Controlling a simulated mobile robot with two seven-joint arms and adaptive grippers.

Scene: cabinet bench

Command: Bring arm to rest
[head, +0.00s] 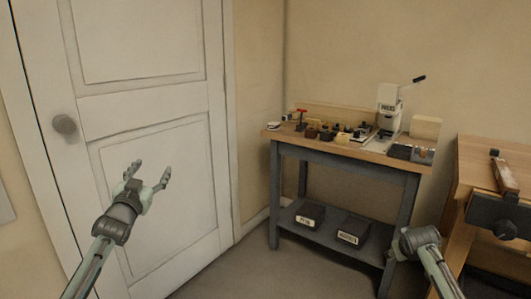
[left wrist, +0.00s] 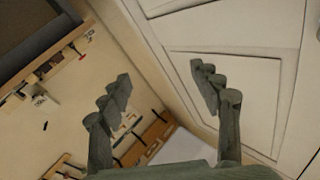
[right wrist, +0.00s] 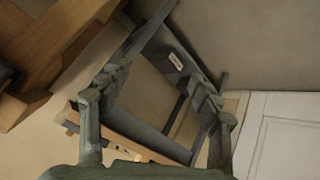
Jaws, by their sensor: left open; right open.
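My left gripper (head: 152,178) is raised in front of the white door in the head view. Its two fingers stand apart with nothing between them, as the left wrist view (left wrist: 165,95) also shows. My right arm shows at the lower right of the head view, in front of the gap between the two benches, and its fingers are hidden there. In the right wrist view my right gripper (right wrist: 160,95) is open and empty, with the grey-legged bench beyond its fingers.
A closed white door (head: 160,130) with a round knob (head: 65,124) is at left. A workbench (head: 345,152) holds a white press (head: 389,108) and several small items; its lower shelf carries two dark bins (head: 308,216). A wooden bench with a vise (head: 497,212) stands at right.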

